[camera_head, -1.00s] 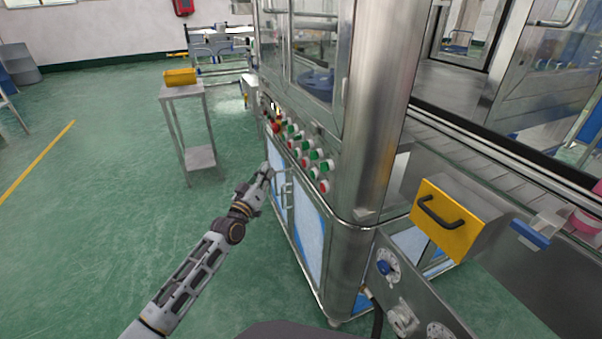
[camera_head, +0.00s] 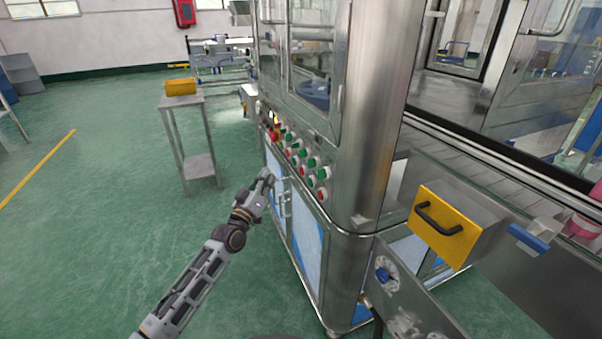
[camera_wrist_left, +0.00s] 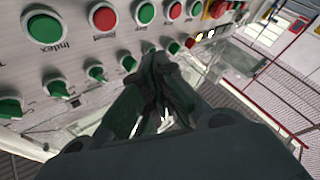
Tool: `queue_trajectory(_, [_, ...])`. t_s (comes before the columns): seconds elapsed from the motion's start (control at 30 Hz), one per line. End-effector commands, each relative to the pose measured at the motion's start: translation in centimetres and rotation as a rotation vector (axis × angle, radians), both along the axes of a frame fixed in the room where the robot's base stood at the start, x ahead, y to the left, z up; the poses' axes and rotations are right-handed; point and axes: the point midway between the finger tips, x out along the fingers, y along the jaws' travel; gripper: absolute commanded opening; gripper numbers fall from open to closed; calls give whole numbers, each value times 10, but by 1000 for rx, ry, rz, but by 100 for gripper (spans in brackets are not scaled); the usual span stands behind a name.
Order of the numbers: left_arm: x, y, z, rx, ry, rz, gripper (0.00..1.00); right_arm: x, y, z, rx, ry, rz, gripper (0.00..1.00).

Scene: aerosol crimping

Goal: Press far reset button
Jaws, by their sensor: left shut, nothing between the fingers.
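The button panel (camera_head: 293,151) of the steel machine carries a slanting row of red and green buttons with green switches. My left gripper (camera_head: 267,174) is shut and empty, low in front of the panel's far half in the head view. In the left wrist view the gripper (camera_wrist_left: 160,62) points up at the panel, its fingertips just below the buttons. Red buttons there include a near one (camera_wrist_left: 103,17) and a farther one (camera_wrist_left: 175,10). I cannot surely read which is the far reset. Contact with the panel cannot be told. My right gripper is not in view.
A red mushroom button (camera_head: 273,135) sits at the panel's far end. A metal stand (camera_head: 184,101) with a yellow bin (camera_head: 180,87) stands beyond, at the left. A yellow box (camera_head: 440,228) with a black handle juts out at the right.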

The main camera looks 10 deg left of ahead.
Motion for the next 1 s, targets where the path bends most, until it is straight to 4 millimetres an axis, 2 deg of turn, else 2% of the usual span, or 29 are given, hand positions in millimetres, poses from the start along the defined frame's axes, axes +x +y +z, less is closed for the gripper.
queue_trajectory(0.6, [31, -46, 1, -2, 0, -1, 0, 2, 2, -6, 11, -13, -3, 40])
queue_trajectory(1.0, [42, -63, 1, 0, -1, -1, 0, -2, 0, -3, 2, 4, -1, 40])
